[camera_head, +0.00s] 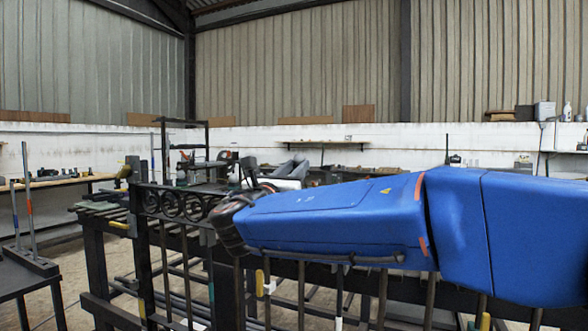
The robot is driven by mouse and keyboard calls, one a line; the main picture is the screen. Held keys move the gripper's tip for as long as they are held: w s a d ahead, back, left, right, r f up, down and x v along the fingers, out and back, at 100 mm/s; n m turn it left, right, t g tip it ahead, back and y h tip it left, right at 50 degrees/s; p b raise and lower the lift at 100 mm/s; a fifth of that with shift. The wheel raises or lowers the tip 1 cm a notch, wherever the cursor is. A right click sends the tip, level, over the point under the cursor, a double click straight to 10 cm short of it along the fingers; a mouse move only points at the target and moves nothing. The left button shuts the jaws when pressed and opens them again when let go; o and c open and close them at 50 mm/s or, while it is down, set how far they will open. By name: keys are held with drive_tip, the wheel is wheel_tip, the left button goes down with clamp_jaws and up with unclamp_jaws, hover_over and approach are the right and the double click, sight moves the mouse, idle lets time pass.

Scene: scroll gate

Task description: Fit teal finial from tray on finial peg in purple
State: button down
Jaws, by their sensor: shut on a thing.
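A black metal gate frame (180,205) with a row of scroll rings stands left of centre. Upright bars (301,290) run below its rail, and several carry small coloured bands. I cannot make out the teal finial, its tray or a purple-marked peg. My blue arm reaches from the right edge across the gate and hides much of its right part. The arm's dark end lies in front of the gate's rail, right of the rings. My gripper's fingers do not show, nor does anything in them.
A dark stand (30,270) with upright rods is at the lower left. A wooden bench (60,181) with small items runs along the left. Machines and shelves line the white back wall. Some concrete floor shows between the stand and the gate.

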drive_tip(key=shift+w+d+f, duration=0.2)
drive_tip(key=shift+w, duration=0.3)
drive_tip(key=shift+w+d+f, duration=0.15)
drive_tip(key=shift+w, duration=0.3)
drive_tip(key=shift+f, duration=2.9)
idle(1.6)
drive_tip(key=c, duration=1.4)
unclamp_jaws()
drive_tip(key=shift+s, duration=0.1)
drive_tip(key=v, duration=1.7)
drive_tip(key=shift+a+f, duration=0.15)
drive_tip(key=shift+f, duration=0.05)
drive_tip(key=shift+s, duration=0.1)
